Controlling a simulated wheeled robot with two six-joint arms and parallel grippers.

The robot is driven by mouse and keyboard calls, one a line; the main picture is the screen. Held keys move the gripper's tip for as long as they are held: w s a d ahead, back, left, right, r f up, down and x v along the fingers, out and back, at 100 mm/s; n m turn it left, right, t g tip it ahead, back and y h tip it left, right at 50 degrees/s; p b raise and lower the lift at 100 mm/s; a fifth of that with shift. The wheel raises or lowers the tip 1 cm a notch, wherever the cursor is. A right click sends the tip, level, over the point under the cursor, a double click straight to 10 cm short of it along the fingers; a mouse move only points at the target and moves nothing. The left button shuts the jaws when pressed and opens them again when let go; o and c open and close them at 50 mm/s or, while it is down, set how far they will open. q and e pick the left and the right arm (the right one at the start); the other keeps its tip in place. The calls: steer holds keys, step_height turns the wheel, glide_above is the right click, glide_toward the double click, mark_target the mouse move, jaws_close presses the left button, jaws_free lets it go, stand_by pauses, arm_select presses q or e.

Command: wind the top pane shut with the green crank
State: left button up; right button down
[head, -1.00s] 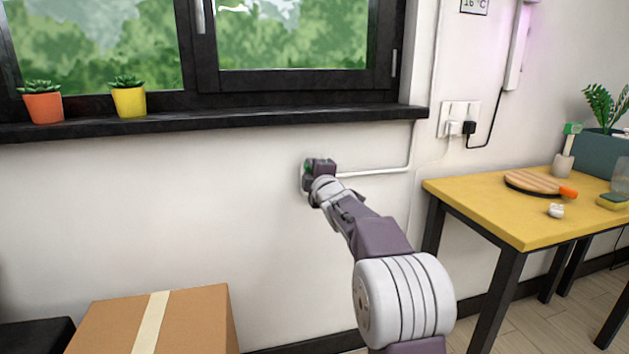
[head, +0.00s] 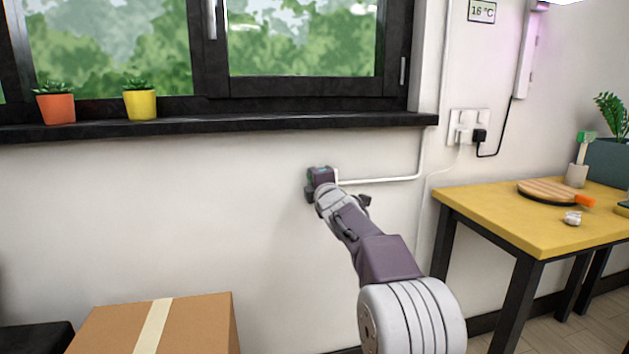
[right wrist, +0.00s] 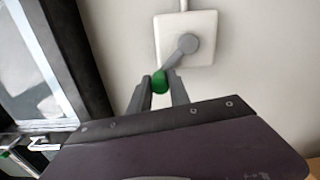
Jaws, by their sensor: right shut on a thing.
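The crank's green knob (right wrist: 160,82) is between the two fingers of my right gripper (right wrist: 159,84), which is shut on it. A grey crank arm (right wrist: 182,48) runs from the knob to a hub on a white wall plate (right wrist: 202,22) in the right wrist view. In the head view my right gripper (head: 320,182) is at the wall below the window sill and hides most of the crank. The window (head: 300,50) shows in its lower part only, so I cannot tell how the top pane stands. My left gripper is not in view.
A yellow table (head: 500,215) stands to the right, with a round wooden board (head: 550,190) on it. A cardboard box (head: 195,325) is at the lower left. Orange (head: 56,108) and yellow (head: 140,104) plant pots stand on the sill (head: 250,122).

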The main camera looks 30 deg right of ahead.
steer(key=c, duration=1.2)
jaws_free()
steer(key=v, duration=0.9)
steer(key=shift+b, duration=0.45)
